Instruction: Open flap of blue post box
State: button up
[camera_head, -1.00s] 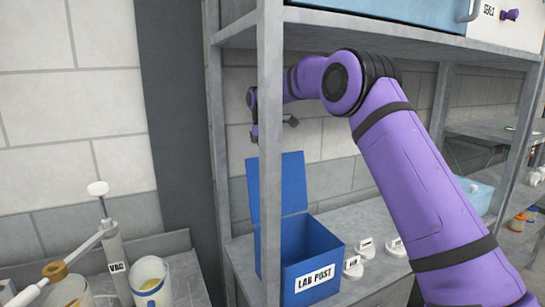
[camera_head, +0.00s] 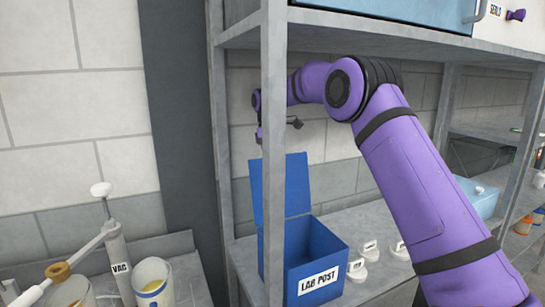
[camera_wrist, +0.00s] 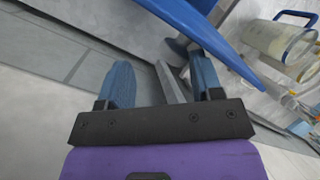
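The blue post box (camera_head: 318,258), labelled LAB POST, stands on the lower shelf behind the grey upright. Its flap (camera_head: 296,185) stands up, nearly vertical, at the back left, and the box's top is open. The upright hides part of the box and flap. My gripper (camera_head: 262,132) is above the flap's top edge, apart from it in the head view and partly behind the upright. In the wrist view my gripper (camera_wrist: 162,78) has its two blue fingers wide apart with nothing held between them. A blue panel, apparently the flap (camera_wrist: 200,28), slants past the right finger.
The grey upright (camera_head: 273,190) and upper shelf (camera_head: 400,40) frame the space around my arm. Several small white labelled items (camera_head: 370,250) sit right of the box. A bench at left holds a VAC pump (camera_head: 118,262) and a white container (camera_head: 152,280).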

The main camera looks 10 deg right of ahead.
notch_tip(320, 180, down, 3)
jog(key=shift+s+f, duration=0.1)
jog(key=shift+s, duration=0.05)
jog(key=v, duration=1)
jog(key=shift+s+r, duration=0.3)
jog(key=shift+r, duration=0.1)
jog(key=shift+d, duration=0.1)
